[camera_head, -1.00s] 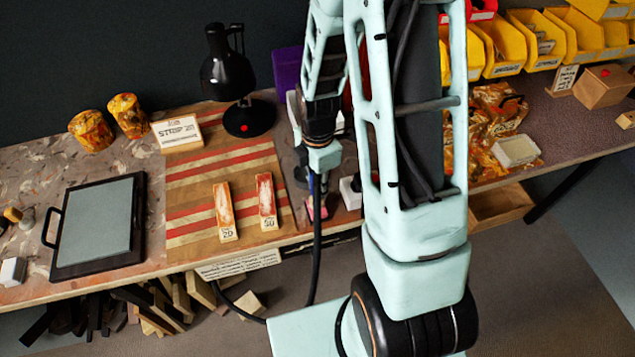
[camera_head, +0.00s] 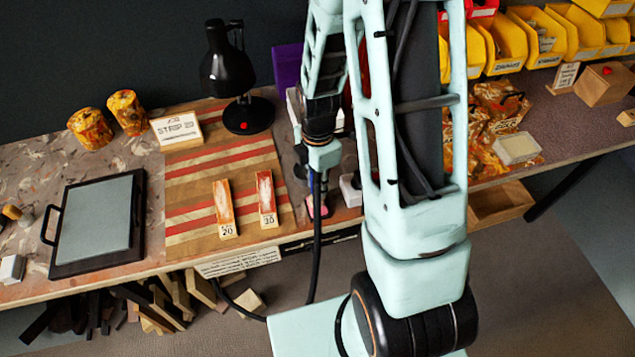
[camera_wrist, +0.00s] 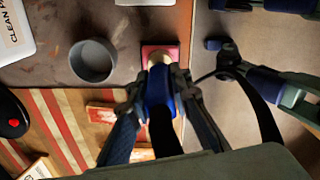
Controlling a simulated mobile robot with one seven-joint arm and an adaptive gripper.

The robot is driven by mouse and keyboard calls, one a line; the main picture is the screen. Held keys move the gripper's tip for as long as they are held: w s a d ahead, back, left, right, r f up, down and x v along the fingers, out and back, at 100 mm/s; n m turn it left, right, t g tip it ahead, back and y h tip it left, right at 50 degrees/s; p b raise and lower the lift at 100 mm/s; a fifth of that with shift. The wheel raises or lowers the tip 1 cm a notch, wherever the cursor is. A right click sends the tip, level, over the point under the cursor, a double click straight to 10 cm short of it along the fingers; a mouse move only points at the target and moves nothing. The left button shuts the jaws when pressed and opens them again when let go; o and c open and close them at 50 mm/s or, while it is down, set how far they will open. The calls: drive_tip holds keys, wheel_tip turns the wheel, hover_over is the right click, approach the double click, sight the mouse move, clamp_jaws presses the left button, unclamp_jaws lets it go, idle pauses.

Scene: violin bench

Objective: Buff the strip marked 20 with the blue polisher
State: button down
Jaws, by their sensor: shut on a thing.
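My gripper (camera_wrist: 158,88) is shut on the blue polisher (camera_wrist: 158,98), whose pale round end points toward a small pink-red pad (camera_wrist: 149,49). I cannot tell whether that end touches the pad. In the head view the gripper (camera_head: 317,185) is small and partly hidden, right of the strips. The strip marked 20 (camera_head: 223,204) is the left of two orange-red strips with pale worn faces; it lies on the striped board. The strip marked 30 (camera_head: 266,194) lies to its right. A card reading STRIP 20 (camera_head: 177,131) stands behind them.
A grey round cup (camera_wrist: 93,60) is beside the pad. A black-framed grey panel (camera_head: 98,222) lies at left. Yellow bins (camera_head: 500,50) are at right. The bench's front edge is close to the pad.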

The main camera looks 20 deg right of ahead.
drive_tip(key=shift+f+b, duration=0.4)
drive_tip(key=shift+f, duration=0.05)
idle(1.3)
drive_tip(key=shift+r, duration=0.1)
wheel_tip(320, 180, up, 7)
drive_tip(key=p, duration=0.5)
idle(0.3)
drive_tip(key=shift+w, duration=0.1)
idle(0.6)
